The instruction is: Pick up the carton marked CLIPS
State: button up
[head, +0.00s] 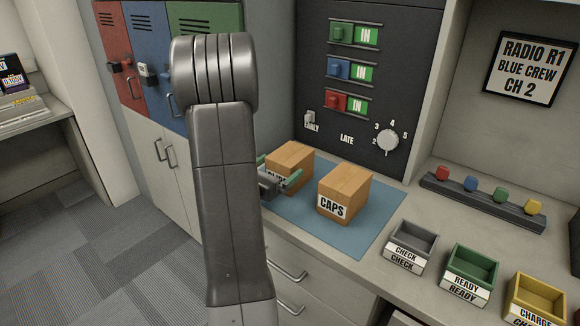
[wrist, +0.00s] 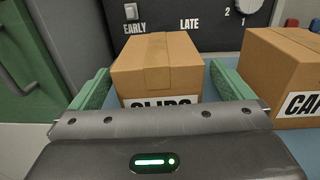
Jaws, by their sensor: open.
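The carton marked CLIPS (head: 290,163) stands on a blue mat (head: 374,231) on the counter, partly hidden by my arm and gripper in the head view. In the wrist view the CLIPS carton (wrist: 158,68) sits between the green fingers of my gripper (wrist: 160,88), its label partly covered by the gripper body. My gripper (head: 282,182) is open, with one finger on each side of the carton. Small gaps seem to show, but I cannot tell whether either finger touches. The carton marked CAPS (head: 345,188) stands to the right, also in the wrist view (wrist: 282,75).
Grey CHECK (head: 411,244), green READY (head: 470,272) and yellow CHARGE (head: 536,297) bins stand at the counter's front right. A rack (head: 482,203) with coloured knobs lies behind them. A dark panel (head: 365,80) with switches and a dial rises behind the cartons.

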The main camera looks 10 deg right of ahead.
aim_at(289, 159)
jog(key=shift+p+x, duration=0.85)
jog(key=shift+x, duration=1.95)
jog(key=c, duration=1.1)
notch_tip(289, 159, up, 10)
jog(key=shift+a+r, duration=0.1)
